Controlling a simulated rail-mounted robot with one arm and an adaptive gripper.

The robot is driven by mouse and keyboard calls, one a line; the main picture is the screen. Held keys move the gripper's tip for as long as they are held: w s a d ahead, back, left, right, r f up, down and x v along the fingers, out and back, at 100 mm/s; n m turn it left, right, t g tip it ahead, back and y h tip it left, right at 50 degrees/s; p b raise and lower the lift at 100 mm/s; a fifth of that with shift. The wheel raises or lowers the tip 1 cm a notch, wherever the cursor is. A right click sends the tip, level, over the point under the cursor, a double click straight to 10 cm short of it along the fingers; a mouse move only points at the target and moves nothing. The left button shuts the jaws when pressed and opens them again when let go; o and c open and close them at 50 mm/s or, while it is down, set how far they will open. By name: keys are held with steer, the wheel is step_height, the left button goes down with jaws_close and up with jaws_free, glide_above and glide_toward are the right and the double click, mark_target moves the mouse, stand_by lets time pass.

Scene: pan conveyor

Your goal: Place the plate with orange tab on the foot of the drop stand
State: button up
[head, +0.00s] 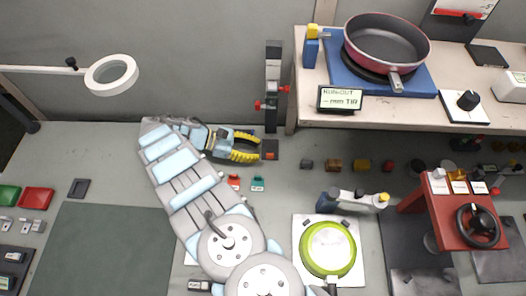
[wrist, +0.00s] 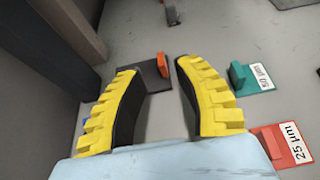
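The plate with the orange tab (head: 270,155) is a small dark plate on the bench. In the wrist view its upright orange tab (wrist: 163,64) shows between the fingertips, with the dark plate partly behind the left finger. What looks like the drop stand (head: 272,75) is a dark upright column with red knobs, just behind the plate. Its dark side (wrist: 60,45) fills the left of the wrist view. I cannot make out its foot clearly.
A teal plate (wrist: 250,80) marked 50 µm and a red plate (wrist: 283,146) marked 25 µm lie to the right of the fingers. A raised shelf (head: 300,115) with a pan (head: 388,42) stands at the back right. A green pan (head: 328,248) lies in front.

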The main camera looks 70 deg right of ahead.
steer(key=b+v, duration=0.3)
steer(key=v, duration=0.1)
steer(key=shift+w+f, duration=0.1)
steer(key=shift+f, duration=0.05)
steer(key=shift+w+b, duration=0.1)
steer(key=shift+b, duration=0.55)
steer(key=shift+w+b, duration=0.1)
steer(key=shift+b, duration=0.3)
steer(key=b, duration=0.2)
steer(key=shift+w+r+b, duration=0.3)
steer(key=shift+w+b, duration=0.05)
steer(key=shift+w, duration=0.05)
steer(key=b, duration=0.3)
steer(key=shift+w+a+r, duration=0.15)
steer(key=shift+w+a, duration=0.1)
steer(key=shift+w, duration=0.15)
steer(key=shift+w+a+r+b, duration=0.1)
steer(key=shift+a+r+b, duration=0.15)
steer(key=shift+b, duration=0.65)
